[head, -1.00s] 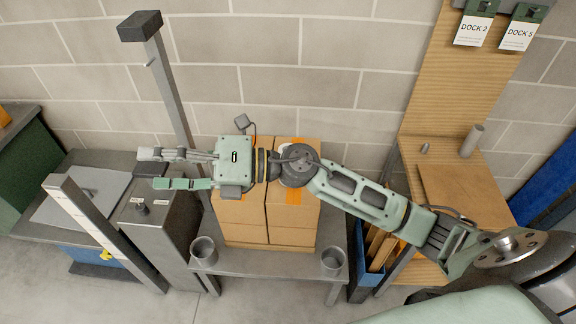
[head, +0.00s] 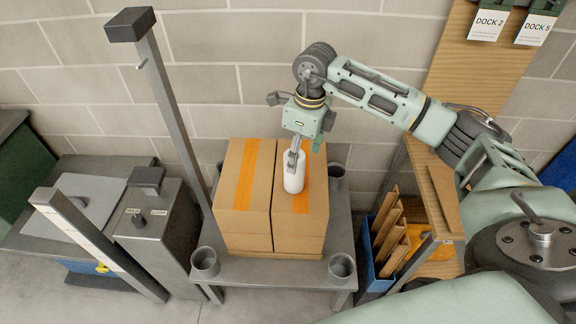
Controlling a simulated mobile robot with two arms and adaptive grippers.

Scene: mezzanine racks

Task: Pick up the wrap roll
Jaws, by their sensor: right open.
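The wrap roll (head: 294,178) is a white upright cylinder. It appears to stand on top of the right-hand stack of cardboard boxes (head: 298,223), near the orange tape. My right gripper (head: 297,158) points down at the roll's upper part. It is open, with one grey finger in front of the roll; the other finger is mostly hidden. I cannot tell whether the fingers touch the roll. My left gripper is not in view.
The boxes stand on a grey table (head: 282,270) with cup-like corner sockets (head: 342,266). A tall grey post (head: 170,95) rises at the left, beside a grey machine (head: 158,228). A blue bin (head: 376,268) with cardboard pieces stands right of the table.

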